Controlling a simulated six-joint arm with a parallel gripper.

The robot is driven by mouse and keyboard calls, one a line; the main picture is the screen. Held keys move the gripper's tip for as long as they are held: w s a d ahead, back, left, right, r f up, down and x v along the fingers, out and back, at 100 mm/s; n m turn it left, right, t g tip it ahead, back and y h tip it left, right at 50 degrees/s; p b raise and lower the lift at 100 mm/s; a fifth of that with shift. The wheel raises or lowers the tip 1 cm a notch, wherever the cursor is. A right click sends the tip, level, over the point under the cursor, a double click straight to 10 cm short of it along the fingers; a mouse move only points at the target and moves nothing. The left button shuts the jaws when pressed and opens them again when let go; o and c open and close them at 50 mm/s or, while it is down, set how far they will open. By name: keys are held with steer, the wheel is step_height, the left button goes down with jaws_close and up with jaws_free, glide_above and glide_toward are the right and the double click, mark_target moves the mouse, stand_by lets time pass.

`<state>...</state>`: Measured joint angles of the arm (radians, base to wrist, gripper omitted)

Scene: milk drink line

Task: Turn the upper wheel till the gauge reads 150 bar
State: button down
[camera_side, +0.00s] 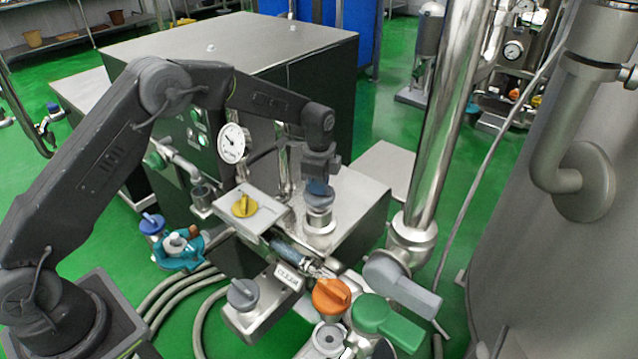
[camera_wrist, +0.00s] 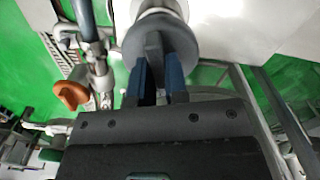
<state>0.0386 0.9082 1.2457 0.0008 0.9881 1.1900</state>
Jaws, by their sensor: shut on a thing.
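The upper wheel (camera_wrist: 160,42) is a round grey knob with a raised bar across it. In the side view, the wheel (camera_side: 319,203) sits on a short steel collar on top of a steel block. My gripper (camera_wrist: 162,68) has its two blue fingers on either side of the bar and is shut on it. In the side view my gripper (camera_side: 319,186) points straight down onto the wheel and hides part of it. The round white gauge (camera_side: 231,143) faces the side camera, left of my wrist. Its dark needle is small and I cannot read the value.
A yellow knob (camera_side: 243,206) sits on a plate left of the wheel. A grey knob (camera_side: 243,294), an orange knob (camera_side: 331,297), a green handle (camera_side: 388,322) and a grey handle (camera_side: 402,285) stand lower in front. A thick steel pipe (camera_side: 437,130) rises to the right.

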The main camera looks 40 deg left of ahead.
steer(key=shift+m, duration=1.9)
steer(key=c, duration=1.1)
jaws_free()
steer(key=shift+c, duration=0.2)
steer(key=shift+r, duration=0.1)
step_height(320, 180, up, 14)
steer(key=shift+f, duration=0.2)
